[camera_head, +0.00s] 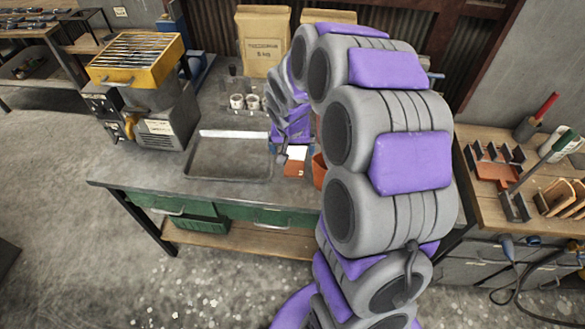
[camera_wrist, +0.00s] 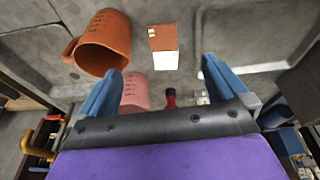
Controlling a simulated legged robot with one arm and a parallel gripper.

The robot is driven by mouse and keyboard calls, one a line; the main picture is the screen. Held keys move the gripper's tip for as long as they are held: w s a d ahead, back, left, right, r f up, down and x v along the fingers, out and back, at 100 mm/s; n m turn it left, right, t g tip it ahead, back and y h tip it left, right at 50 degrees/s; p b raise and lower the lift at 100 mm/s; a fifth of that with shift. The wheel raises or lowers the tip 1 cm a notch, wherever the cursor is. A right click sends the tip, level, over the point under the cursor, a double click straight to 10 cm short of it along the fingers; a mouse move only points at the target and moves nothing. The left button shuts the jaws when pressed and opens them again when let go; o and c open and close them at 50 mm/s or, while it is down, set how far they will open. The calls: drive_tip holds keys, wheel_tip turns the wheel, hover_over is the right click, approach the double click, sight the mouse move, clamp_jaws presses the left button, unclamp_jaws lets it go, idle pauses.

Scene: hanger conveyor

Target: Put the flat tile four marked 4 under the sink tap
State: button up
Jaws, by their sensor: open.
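A small flat orange-brown and white piece (camera_wrist: 162,40) lies on the grey worktop in the wrist view, ahead of and between my fingers. It also shows in the head view (camera_head: 295,165), just below my gripper. It may be the tile; I cannot read a 4 on it. My gripper (camera_wrist: 160,80) has its two blue fingers wide apart with nothing held between them. In the head view my gripper (camera_head: 287,150) is low over the bench, partly hidden by my arm. I cannot make out a sink tap in either view.
An orange jug (camera_wrist: 103,45) stands beside the left finger, and a pink cup (camera_wrist: 136,92) is near the fingers. A shallow grey tray (camera_head: 228,165) is left of my gripper. White cups (camera_head: 245,102), a paper bag (camera_head: 263,40) and a yellow-topped machine (camera_head: 140,85) stand behind.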

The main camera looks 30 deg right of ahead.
drive_tip(key=w+d+f, duration=0.2)
drive_tip(key=w+d, duration=0.1)
drive_tip(key=b, duration=0.1)
approach(295, 168)
drive_tip(key=f, duration=0.1)
drive_tip(key=d+f, duration=0.1)
drive_tip(key=f+b, duration=0.1)
drive_tip(key=shift+w+d+f+m+t, duration=0.15)
drive_tip(key=shift+w+d+m+t, duration=0.15)
drive_tip(key=shift+w+m, duration=0.1)
drive_tip(key=shift+a+f, duration=0.25)
drive_tip(key=shift+a, duration=0.05)
drive_tip(key=f, duration=0.1)
drive_tip(key=f+b, duration=0.1)
drive_tip(key=a+f, duration=0.1)
drive_tip(key=shift+w+f, duration=0.25)
drive_tip(key=shift+w, duration=0.15)
drive_tip(key=shift+w+d+f+b, duration=0.1)
drive_tip(key=shift+d+f+b, duration=0.1)
drive_tip(key=shift+f+b, duration=0.1)
drive_tip(key=shift+d, duration=0.6)
drive_tip(key=shift+a+f, duration=0.1)
drive_tip(key=shift+a, duration=0.2)
drive_tip(key=c, duration=0.7)
drive_tip(key=shift+d, duration=0.1)
drive_tip(key=c, duration=0.5)
